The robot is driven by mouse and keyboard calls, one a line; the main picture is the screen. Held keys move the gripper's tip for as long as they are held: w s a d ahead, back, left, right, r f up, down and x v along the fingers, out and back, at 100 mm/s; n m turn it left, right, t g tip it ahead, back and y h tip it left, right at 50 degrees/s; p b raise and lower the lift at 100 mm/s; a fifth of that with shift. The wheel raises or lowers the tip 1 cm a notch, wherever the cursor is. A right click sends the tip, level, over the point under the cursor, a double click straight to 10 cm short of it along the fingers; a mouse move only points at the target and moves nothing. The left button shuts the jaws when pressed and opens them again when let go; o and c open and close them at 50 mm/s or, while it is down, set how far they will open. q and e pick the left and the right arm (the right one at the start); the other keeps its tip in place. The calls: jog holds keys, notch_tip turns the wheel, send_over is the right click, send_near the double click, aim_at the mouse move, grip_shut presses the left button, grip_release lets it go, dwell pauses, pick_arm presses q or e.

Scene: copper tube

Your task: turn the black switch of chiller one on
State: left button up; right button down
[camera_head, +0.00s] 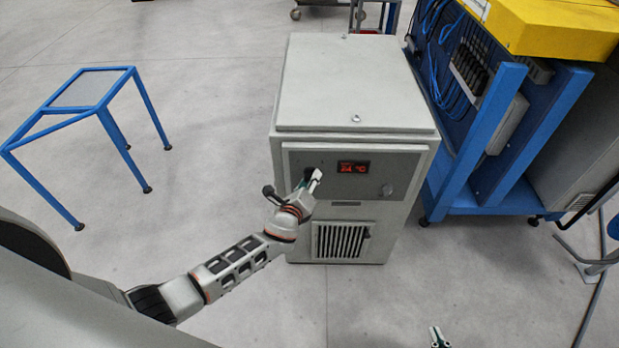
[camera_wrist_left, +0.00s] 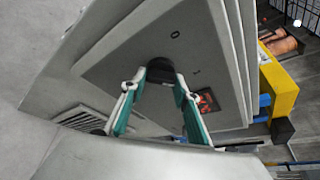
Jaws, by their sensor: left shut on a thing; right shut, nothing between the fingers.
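The chiller (camera_head: 352,85) is a grey cabinet with a dark front panel and a lit red display (camera_head: 353,167). My left gripper (camera_head: 313,180) reaches the panel's left part and is shut on the black switch (camera_wrist_left: 160,66), with one fingertip on each side of it. In the head view the gripper mostly hides the switch. In the left wrist view a "0" mark and another small mark show on the panel near the switch. My right gripper (camera_head: 437,338) shows only its tips at the bottom edge, shut and empty, away from the chiller.
A blue-framed stand (camera_head: 90,92) is on the floor at the left. A blue workbench (camera_head: 490,130) with cables and a yellow top (camera_head: 560,25) stands close to the chiller's right side. The floor in front of the chiller is clear. A vent grille (camera_head: 341,241) is low on its front.

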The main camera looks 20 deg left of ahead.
pick_arm(q)
jog(key=shift+s+d+f, duration=0.1)
jog(key=o, duration=1.1)
jog(key=v, duration=1.2)
jog(key=s+a+f+n+g+h, duration=0.1)
jog(key=s+f+n, duration=0.3)
jog(key=s+n, duration=0.6)
jog(key=s+a+f+n+g+h, duration=0.1)
jog(key=s+f+n+g, duration=0.2)
jog(key=s+n, duration=0.8)
notch_tip(320, 180, down, 3)
jog(key=shift+r+n, duration=0.2)
jog(key=shift+n, duration=0.7)
